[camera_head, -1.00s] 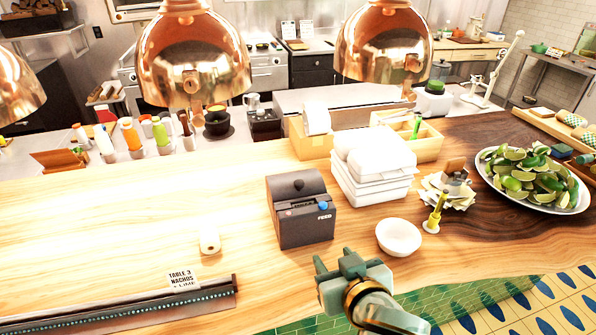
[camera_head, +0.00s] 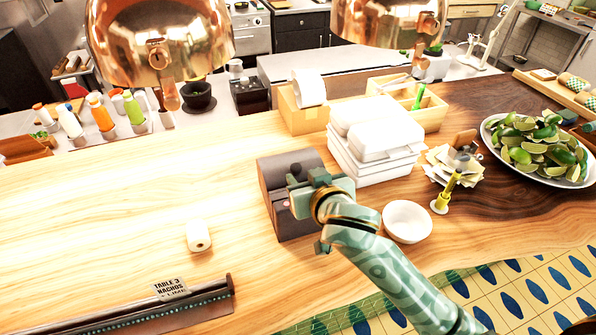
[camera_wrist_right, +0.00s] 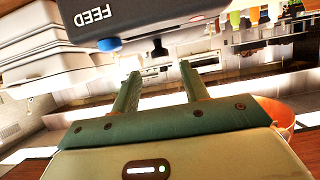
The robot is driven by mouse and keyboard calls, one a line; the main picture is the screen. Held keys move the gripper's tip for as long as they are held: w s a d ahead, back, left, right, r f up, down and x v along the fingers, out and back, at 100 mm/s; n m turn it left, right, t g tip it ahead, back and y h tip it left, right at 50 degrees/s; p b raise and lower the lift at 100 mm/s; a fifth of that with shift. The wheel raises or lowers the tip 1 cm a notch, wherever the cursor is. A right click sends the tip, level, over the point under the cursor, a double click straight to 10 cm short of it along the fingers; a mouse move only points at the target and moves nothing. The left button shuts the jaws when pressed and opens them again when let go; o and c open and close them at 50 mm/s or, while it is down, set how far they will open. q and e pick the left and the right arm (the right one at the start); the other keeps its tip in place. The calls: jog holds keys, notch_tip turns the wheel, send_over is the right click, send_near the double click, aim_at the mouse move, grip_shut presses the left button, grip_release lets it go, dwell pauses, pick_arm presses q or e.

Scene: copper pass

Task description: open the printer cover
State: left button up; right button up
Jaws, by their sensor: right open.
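The dark grey printer (camera_head: 272,172) stands on the wooden counter, with its rounded cover down. My right gripper (camera_head: 303,180) is at the printer's front face and hides much of it, including the FEED side. In the right wrist view the gripper (camera_wrist_right: 160,68) has two green fingers spread apart with nothing between them. The printer (camera_wrist_right: 150,18) fills the top of that view, with its FEED label and blue button (camera_wrist_right: 109,44). A small dark tab (camera_wrist_right: 158,48) juts from it near the fingertips; I cannot tell whether they touch. My left gripper is not in view.
White takeout boxes (camera_head: 374,140) are stacked close to the printer's right. A white bowl (camera_head: 407,220) sits near my right arm. A white paper roll (camera_head: 198,237) and ticket rail (camera_head: 170,307) lie to the left. Copper lamps (camera_head: 160,40) hang above.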

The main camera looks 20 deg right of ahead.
aim_at(297, 168)
jog(key=x, duration=0.4)
jog(key=shift+w+b, duration=0.2)
jog(key=shift+b, duration=0.1)
jog(key=shift+w+f, duration=0.25)
jog(key=shift+w, duration=0.25)
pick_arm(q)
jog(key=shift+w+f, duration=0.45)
